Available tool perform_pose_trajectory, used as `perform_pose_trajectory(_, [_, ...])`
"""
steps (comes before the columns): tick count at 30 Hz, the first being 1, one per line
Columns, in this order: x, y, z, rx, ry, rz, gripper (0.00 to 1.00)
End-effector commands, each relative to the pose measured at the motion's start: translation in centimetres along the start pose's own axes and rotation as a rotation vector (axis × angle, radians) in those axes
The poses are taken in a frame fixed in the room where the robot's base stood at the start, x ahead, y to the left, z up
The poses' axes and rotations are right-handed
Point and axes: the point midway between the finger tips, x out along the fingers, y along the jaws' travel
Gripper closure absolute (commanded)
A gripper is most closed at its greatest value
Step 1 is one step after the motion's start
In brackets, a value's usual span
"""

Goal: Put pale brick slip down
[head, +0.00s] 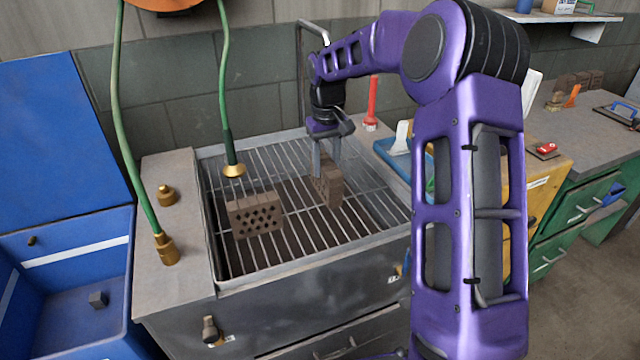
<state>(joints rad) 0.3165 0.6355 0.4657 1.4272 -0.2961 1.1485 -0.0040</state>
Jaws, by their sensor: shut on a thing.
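My gripper (326,163) points down over the right half of the metal grate (285,252). Its fingers are shut on a grey-brown brick piece (328,187), which stands on edge, turned at an angle. The piece is at or just above the bars; I cannot tell whether it touches them. It looks brown rather than pale here, and the fingers cover part of it. A brown hollow brick (254,214) with rows of holes in its front face sits on the grate to the left, apart from the held piece.
A brass nozzle (234,170) on a green hose hangs over the grate's left side. A red-handled tool (371,103) and a blue tray (412,157) stand right of the grate. A blue bin (70,245) is at left. The grate's front bars are clear.

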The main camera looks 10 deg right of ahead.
Motion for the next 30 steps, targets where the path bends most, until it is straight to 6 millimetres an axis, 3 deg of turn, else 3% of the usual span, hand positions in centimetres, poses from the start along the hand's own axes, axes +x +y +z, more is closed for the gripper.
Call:
perform_pose_trajectory(12, [5.5, 0.0, 0.0, 0.0, 0.0, 0.0, 1.0])
perform_pose_trajectory(23, [5.9, 0.0, 0.0, 0.0, 0.001, 0.001, 1.0])
perform_pose_trajectory(24, [5.9, 0.0, 0.0, 0.0, 0.001, 0.001, 0.51])
perform_pose_trajectory(28, [5.9, 0.0, 0.0, 0.0, 0.001, 0.001, 0.28])
perform_pose_trajectory(30, [5.9, 0.0, 0.0, 0.0, 0.0, 0.001, 0.27])
